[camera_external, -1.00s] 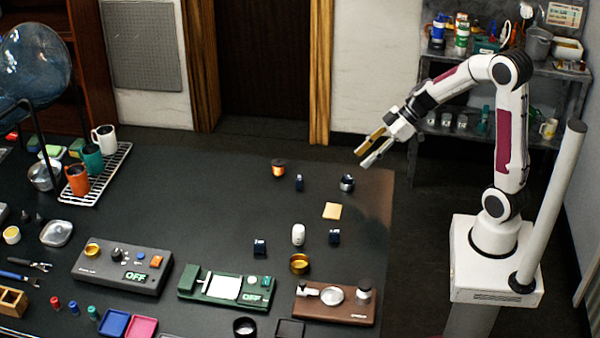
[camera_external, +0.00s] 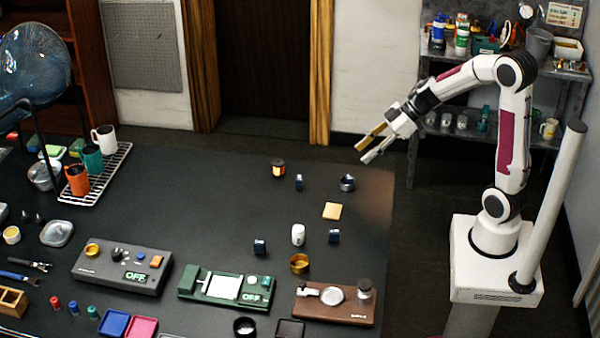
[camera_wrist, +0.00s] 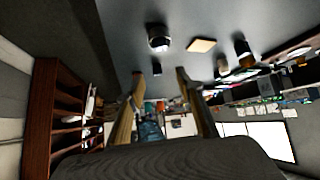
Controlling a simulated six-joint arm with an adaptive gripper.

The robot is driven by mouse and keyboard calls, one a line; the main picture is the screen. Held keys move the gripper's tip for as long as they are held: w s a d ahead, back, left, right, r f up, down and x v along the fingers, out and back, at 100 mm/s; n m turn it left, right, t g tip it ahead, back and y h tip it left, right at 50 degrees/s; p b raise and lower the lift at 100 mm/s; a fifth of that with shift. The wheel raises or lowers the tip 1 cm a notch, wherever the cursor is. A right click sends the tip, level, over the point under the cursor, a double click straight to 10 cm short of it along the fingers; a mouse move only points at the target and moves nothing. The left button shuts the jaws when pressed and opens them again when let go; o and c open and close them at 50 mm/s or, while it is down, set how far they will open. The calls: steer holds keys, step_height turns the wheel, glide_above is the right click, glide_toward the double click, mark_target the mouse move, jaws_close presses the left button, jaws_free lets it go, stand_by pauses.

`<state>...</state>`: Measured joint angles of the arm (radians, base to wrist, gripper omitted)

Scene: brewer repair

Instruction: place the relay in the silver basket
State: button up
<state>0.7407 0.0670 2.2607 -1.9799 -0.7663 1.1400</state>
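My gripper (camera_external: 362,157) is open and empty, raised above the far right part of the table. Its two fingers stand apart in the wrist view (camera_wrist: 160,76). A small round silver cup (camera_external: 347,184), which looks like the silver basket, stands on the table below and left of the gripper. It also seems to show in the wrist view (camera_wrist: 158,43). Several small dark blue blocks that could be the relay stand apart on the table: one at the back (camera_external: 299,183), one in front (camera_external: 260,247) and one to the right (camera_external: 334,236). I cannot tell which is the relay.
A tan square pad (camera_external: 332,211), a white rounded object (camera_external: 298,235), a gold cup (camera_external: 299,263) and a copper-topped dark cup (camera_external: 278,168) stand nearby. Grey (camera_external: 100,270), green (camera_external: 190,290) and brown (camera_external: 310,309) devices line the front. The table's back middle is clear.

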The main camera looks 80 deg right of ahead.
steer(key=w+d+r+m+t+h, duration=0.1)
steer(key=w+r+t+h, duration=0.1)
steer(key=r, duration=0.3)
steer(key=w+d+r+t+h, duration=0.1)
steer(key=w+r+h, duration=0.1)
steer(key=r+h, duration=0.15)
steer(key=s+r+m+h, duration=0.3)
steer(key=s+r, duration=0.2)
steer(key=s+a+f+g+y, duration=0.2)
steer(key=s+a+f+g, duration=0.1)
steer(key=s+a, duration=0.6)
steer(key=s+a+f+g+y, duration=0.3)
steer(key=s+a+f, duration=0.2)
steer(key=s+a, duration=0.4)
steer(key=shift+s+m, duration=0.3)
steer(key=shift+s, duration=0.4)
